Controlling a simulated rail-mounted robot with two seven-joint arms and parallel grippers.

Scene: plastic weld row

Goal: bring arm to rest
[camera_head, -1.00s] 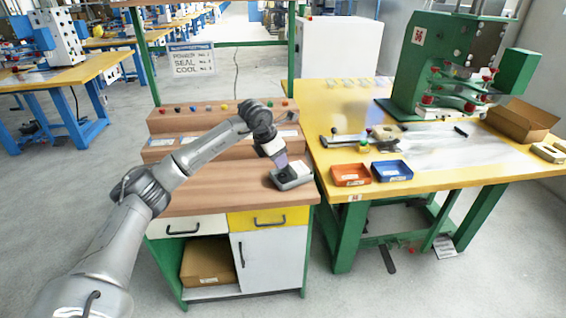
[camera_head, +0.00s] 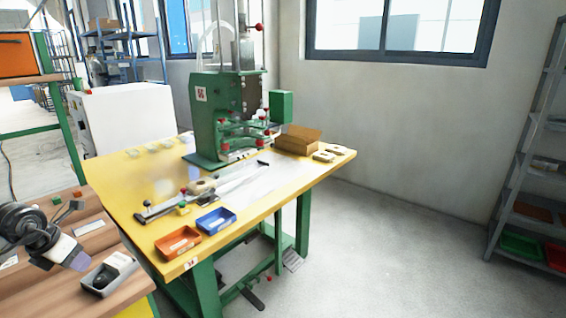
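My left arm comes in at the lower left edge. Its gripper (camera_head: 78,262) points down and right over the wooden workbench (camera_head: 60,290), with a purple tip at its end. It is just left of a small grey-and-white tray-like holder (camera_head: 112,274) with a dark thing in it. I cannot tell whether the fingers are open or shut, or whether they touch the holder. I see nothing held. My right arm and gripper are not in view.
A yellow-topped table (camera_head: 130,178) bears a green press (camera_head: 212,118), an orange bin (camera_head: 178,243), a blue bin (camera_head: 216,221) and a cardboard box (camera_head: 297,140). A grey shelf rack (camera_head: 525,165) stands at the right. The floor (camera_head: 390,250) between is clear.

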